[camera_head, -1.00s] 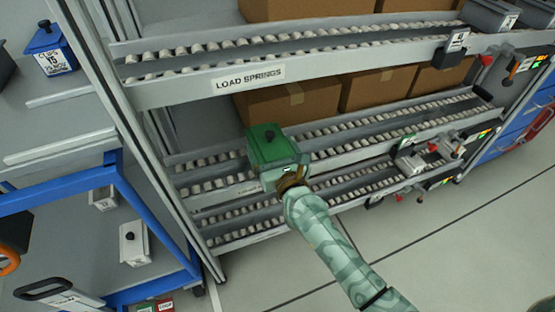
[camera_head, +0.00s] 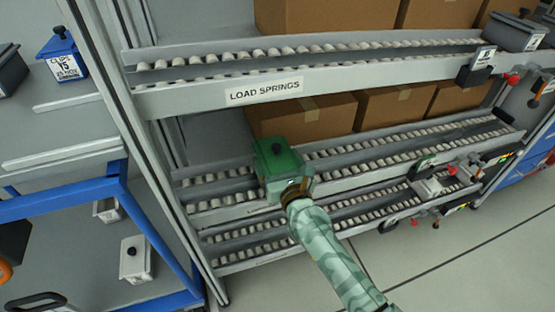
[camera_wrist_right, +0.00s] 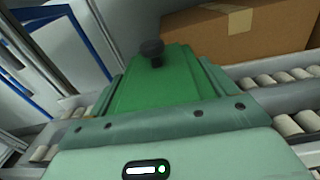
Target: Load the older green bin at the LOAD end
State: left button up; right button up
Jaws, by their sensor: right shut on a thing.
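The green bin (camera_head: 281,160) with a dark knob on its lid is at the end of my right arm in the head view. My right gripper (camera_head: 296,188) is shut on it; the fingers are mostly hidden. The bin is at the left part of the middle roller lane (camera_head: 228,186), tilted in the picture. I cannot tell whether it touches the rollers. In the right wrist view the green bin (camera_wrist_right: 165,85) fills the middle, with rollers on both sides. The upper lane carries a "LOAD SPRINGS" label (camera_head: 263,89). My left gripper is not in view.
A blue bin (camera_head: 62,57) and a white bin (camera_head: 135,260) stand on shelves at the left. Cardboard boxes (camera_head: 310,112) lie behind the lanes. A grey bin (camera_head: 515,30) is at the upper lane's right end. A grey post (camera_head: 135,150) stands left of the lanes.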

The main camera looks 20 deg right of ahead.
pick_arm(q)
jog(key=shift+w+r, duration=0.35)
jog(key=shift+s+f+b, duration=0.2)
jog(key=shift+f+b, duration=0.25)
pick_arm(e)
jog(key=shift+f, duration=0.5)
